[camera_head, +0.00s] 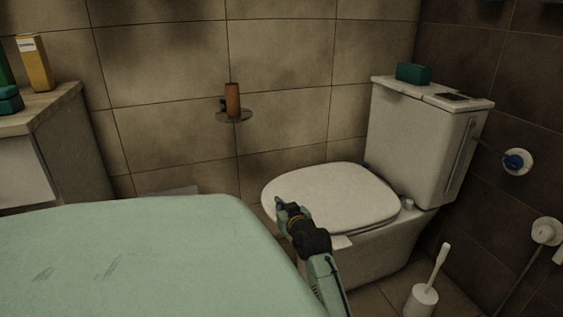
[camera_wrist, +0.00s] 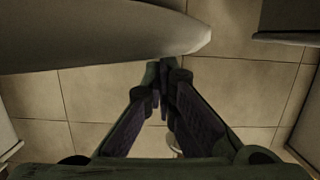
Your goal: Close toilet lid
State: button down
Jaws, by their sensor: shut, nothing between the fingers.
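The white toilet (camera_head: 375,235) stands at the right in the head view, against the tiled wall. Its lid (camera_head: 335,195) lies flat over the bowl, down. My gripper (camera_head: 281,204) is at the lid's near front edge in the head view; whether it touches is hard to tell. In the wrist view my gripper (camera_wrist: 163,66) is shut with nothing between the fingers. A pale rounded edge (camera_wrist: 100,35), likely the toilet's, fills the top left of the wrist view, close to the fingertips.
The tank (camera_head: 415,145) carries a green box (camera_head: 413,73) and a dark flat item (camera_head: 446,96). A toilet brush (camera_head: 425,295) stands at the lower right. A round wall shelf (camera_head: 234,116) holds a brown cylinder. A wooden-topped cabinet (camera_head: 50,150) is at the left.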

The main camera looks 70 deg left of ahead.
jog(key=shift+f, duration=0.6)
notch_tip(320, 180, up, 11)
jog(key=shift+r, duration=0.1)
